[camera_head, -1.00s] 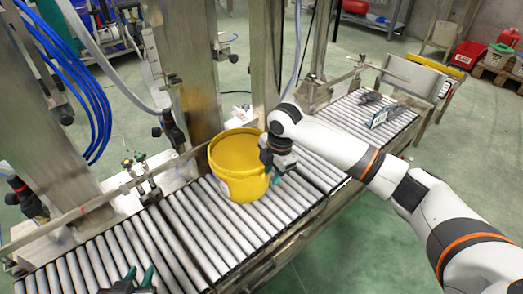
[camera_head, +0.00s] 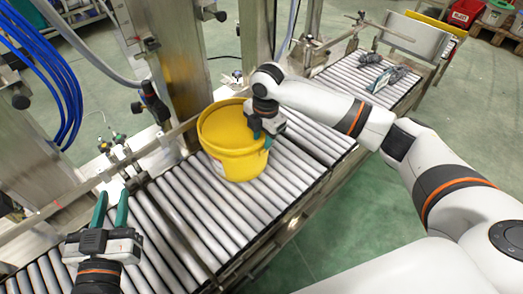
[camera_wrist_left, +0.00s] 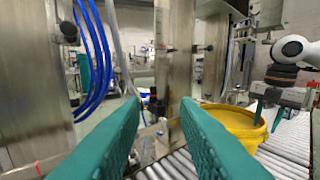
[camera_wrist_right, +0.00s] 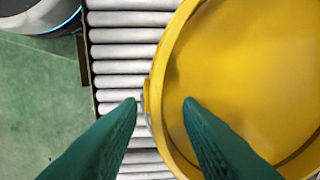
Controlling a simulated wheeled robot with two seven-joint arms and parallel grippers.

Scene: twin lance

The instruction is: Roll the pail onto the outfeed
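The yellow pail (camera_head: 234,145) stands upright and open-topped on the roller conveyor (camera_head: 180,215). It also shows in the left wrist view (camera_wrist_left: 236,122) and fills the right of the right wrist view (camera_wrist_right: 245,75). My right gripper (camera_head: 268,135) is at the pail's right rim. In the right wrist view its fingers (camera_wrist_right: 160,100) are apart, one outside the rim and one over the pail's inside; I see no grip on the rim. My left gripper (camera_head: 111,208) is open and empty over the rollers at the near left, apart from the pail.
Steel posts (camera_head: 172,60) and a side rail with clamps (camera_head: 120,155) line the conveyor's far side. A farther roller section (camera_head: 345,72) at upper right carries small dark items (camera_head: 382,76).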

